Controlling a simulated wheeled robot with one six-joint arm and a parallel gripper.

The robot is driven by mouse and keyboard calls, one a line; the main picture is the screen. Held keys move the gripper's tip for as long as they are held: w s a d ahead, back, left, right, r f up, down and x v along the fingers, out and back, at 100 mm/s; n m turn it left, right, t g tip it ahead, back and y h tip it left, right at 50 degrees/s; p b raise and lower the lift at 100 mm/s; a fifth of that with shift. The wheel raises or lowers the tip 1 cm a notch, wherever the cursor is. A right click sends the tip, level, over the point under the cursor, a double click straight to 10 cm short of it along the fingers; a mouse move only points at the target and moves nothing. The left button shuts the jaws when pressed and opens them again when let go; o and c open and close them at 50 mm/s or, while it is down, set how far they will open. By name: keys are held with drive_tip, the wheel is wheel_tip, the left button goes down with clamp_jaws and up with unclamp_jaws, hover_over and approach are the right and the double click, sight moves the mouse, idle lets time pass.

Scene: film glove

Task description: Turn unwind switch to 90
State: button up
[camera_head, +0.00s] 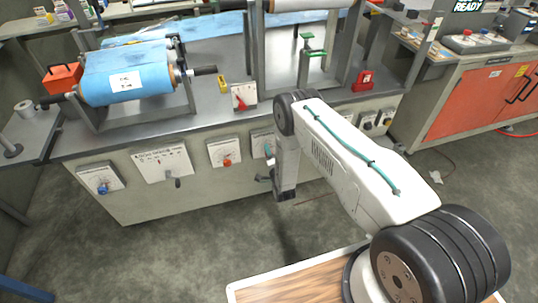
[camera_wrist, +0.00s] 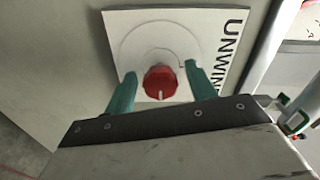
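In the wrist view a red round knob (camera_wrist: 160,82) sits on a white panel (camera_wrist: 120,28) lettered "UNWIN…", with the rest of the word cut off. A white mark on the knob points toward the bottom of the picture. A thin circle is drawn around the knob. My gripper (camera_wrist: 160,78) has its two teal fingers apart, one left and one right of the knob, with visible gaps on both sides. I cannot tell how far the fingertips are from the panel. In the head view my arm hangs before the bench front and hides part of it.
Other panels on the bench front include one with a blue knob (camera_head: 101,188), one with a lever (camera_head: 163,163) and one with a red knob (camera_head: 226,161). A blue film roll (camera_head: 125,78) stands on the bench. An orange cabinet (camera_head: 480,100) is at right. Floor before the bench is clear.

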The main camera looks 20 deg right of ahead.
drive_tip(key=s, duration=0.7)
drive_tip(key=shift+s, duration=0.4)
drive_tip(key=shift+f, duration=0.1)
